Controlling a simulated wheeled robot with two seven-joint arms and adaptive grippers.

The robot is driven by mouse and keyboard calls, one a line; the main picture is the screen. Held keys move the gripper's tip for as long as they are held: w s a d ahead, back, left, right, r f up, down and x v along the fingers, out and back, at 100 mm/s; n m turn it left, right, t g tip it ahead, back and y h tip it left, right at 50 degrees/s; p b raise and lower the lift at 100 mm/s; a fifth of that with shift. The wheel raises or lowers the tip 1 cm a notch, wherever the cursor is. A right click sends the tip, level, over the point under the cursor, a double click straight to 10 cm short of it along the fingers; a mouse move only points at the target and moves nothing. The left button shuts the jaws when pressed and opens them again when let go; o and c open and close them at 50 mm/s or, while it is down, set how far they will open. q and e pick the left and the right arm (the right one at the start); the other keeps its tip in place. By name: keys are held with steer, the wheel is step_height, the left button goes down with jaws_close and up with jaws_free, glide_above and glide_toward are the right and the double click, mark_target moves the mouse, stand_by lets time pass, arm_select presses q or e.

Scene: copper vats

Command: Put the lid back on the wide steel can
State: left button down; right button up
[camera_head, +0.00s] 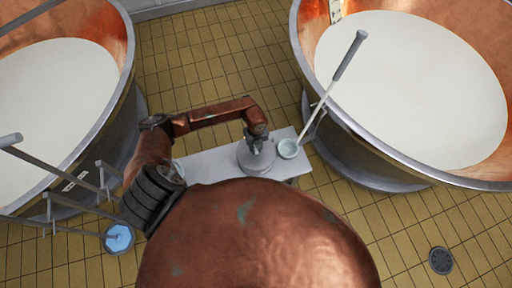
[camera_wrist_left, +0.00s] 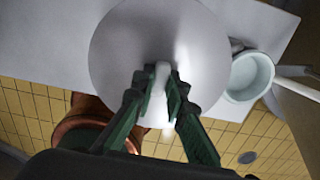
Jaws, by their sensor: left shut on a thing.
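My left gripper (camera_head: 257,145) is over the white bench, shut on the pale knob (camera_wrist_left: 162,75) of a round grey lid (camera_wrist_left: 120,50). The lid looks like a wide flat disc in the left wrist view and hides what is under it. In the head view the grey steel can (camera_head: 256,168) shows below the gripper, with the lid over or on it. I cannot tell whether there is a gap between lid and can. My right gripper is not in view.
A white cup-shaped ladle (camera_head: 288,149) with a long handle is close to the right of the can. The narrow bench (camera_head: 208,167) stands between two copper vats of white liquid, left (camera_head: 55,90) and right (camera_head: 420,90). A blue-topped container (camera_head: 118,238) is at lower left.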

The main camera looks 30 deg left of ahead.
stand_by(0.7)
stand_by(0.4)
arm_select(q)
steer(key=shift+p, duration=0.3)
steer(key=shift+f, duration=0.15)
stand_by(0.6)
stand_by(0.9)
steer(key=c, duration=1.8)
jaws_free()
steer(key=shift+c, duration=0.2)
steer(key=shift+o, duration=0.2)
steer(key=o, duration=0.4)
